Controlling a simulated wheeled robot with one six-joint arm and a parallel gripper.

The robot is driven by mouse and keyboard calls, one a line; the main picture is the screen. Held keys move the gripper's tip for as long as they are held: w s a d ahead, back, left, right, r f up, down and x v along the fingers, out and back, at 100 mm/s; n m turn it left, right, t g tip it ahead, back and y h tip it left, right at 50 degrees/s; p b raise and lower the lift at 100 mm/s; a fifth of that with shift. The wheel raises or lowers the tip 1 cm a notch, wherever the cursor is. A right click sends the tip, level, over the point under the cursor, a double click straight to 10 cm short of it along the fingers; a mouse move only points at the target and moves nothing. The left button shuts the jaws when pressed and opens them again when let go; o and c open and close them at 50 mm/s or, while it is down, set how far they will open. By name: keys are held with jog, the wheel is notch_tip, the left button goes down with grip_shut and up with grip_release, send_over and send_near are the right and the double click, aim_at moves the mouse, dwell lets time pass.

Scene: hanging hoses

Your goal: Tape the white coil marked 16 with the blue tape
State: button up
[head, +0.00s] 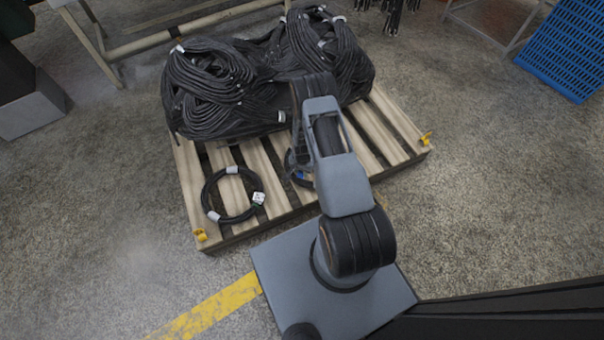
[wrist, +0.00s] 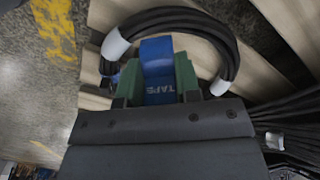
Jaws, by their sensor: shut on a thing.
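In the wrist view, my gripper (wrist: 158,82) has green fingers shut on a blue block of tape (wrist: 157,56) lettered "TAPE". A black hose coil (wrist: 222,48) with white bands arches around the far side of the tape; I cannot tell whether they touch. No number 16 is legible, and neither coil is white overall.
The wooden pallet (head: 190,180) has open gaps between its slats and yellow corner pieces. A big heap of black hoses (head: 215,95) covers its back half. A blue grate (head: 575,50) stands at the far right.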

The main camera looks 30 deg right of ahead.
aim_at(302, 181)
jog(key=shift+s+f, duration=0.1)
jog(key=shift+f, duration=0.25)
jog(key=shift+f, duration=0.1)
dwell(0.3)
jog(key=shift+f+b, duration=1.85)
jog(key=shift+b, duration=0.15)
jog(key=shift+f+b, duration=0.3)
jog(key=shift+b, duration=0.1)
jog(key=shift+f+b, duration=0.8)
jog(key=shift+f, duration=0.1)
